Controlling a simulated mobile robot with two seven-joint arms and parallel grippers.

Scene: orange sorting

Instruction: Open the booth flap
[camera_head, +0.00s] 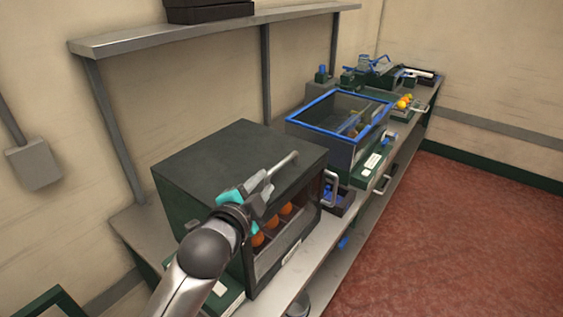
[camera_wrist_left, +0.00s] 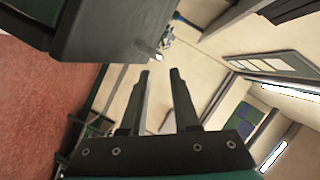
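The booth (camera_head: 240,150) is a dark box on the counter with a flat top and green sides. Several oranges (camera_head: 271,222) show through its front. My left gripper (camera_head: 281,172), with teal parts, appears in front of the booth's top in the head view, apart from the handle. In the left wrist view its two fingers (camera_wrist_left: 160,73) stand apart with nothing between them. My right gripper is in neither view.
A blue-rimmed clear bin (camera_head: 340,120) stands beyond the booth on the counter. A shelf (camera_head: 200,30) runs along the wall above. The red floor (camera_head: 450,230) at right is clear.

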